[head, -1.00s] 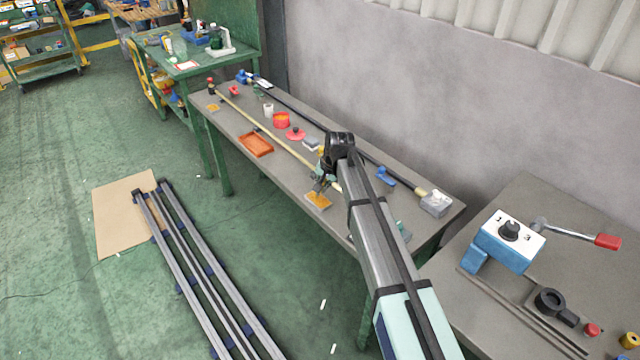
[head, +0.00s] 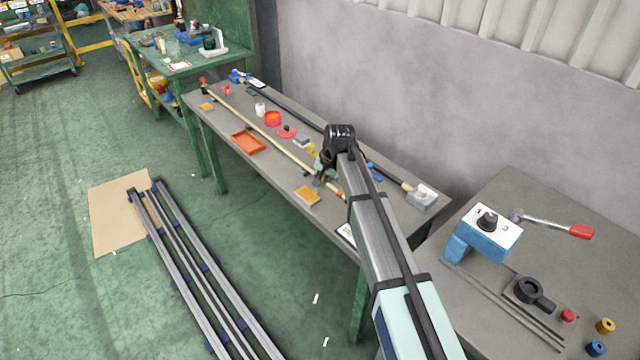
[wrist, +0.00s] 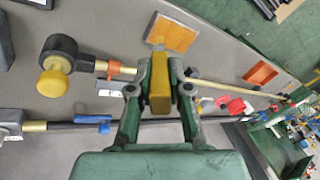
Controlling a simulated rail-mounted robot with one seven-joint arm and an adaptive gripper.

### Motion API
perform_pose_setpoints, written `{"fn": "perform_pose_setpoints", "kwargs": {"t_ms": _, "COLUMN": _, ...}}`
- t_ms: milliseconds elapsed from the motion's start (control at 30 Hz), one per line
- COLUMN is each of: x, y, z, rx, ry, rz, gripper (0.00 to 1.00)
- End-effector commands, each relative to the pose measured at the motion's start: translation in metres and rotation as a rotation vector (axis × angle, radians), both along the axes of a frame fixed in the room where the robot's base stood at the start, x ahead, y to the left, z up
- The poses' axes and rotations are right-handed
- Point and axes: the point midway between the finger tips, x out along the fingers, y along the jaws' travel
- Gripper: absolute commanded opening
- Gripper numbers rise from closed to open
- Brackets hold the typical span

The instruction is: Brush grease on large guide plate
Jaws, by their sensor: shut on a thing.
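My gripper (wrist: 160,88) is shut on a yellow piece (wrist: 159,80), which stands between its fingers in the wrist view; it may be the brush, but no bristles show. In the head view my gripper (head: 322,178) is low over the front part of the bench. A flat plate with an orange-yellow face and pale rim (head: 307,196), which looks like the large guide plate, lies just left of my gripper near the front edge.
A long wooden-handled mallet with a yellow face (wrist: 54,82) lies along the bench, passing by my gripper. A dark bar with a blue clip (wrist: 92,124) lies behind. An orange tray (head: 248,142), red pot (head: 272,119) and red lid (head: 287,131) are further left.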

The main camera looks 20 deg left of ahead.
Motion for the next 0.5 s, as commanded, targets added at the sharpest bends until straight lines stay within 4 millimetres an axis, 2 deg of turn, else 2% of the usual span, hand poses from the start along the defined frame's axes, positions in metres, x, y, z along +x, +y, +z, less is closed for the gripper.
{"fn": "perform_pose_setpoints", "kwargs": {"t_ms": 300, "x": 0.002, "y": -0.004, "z": 0.031, "rx": 0.000, "ry": 0.000, "rz": -0.005, "gripper": 0.00}}
{"fn": "perform_pose_setpoints", "kwargs": {"t_ms": 500, "x": 0.003, "y": -0.005, "z": 0.040, "rx": 0.000, "ry": 0.000, "rz": -0.006, "gripper": 0.00}}
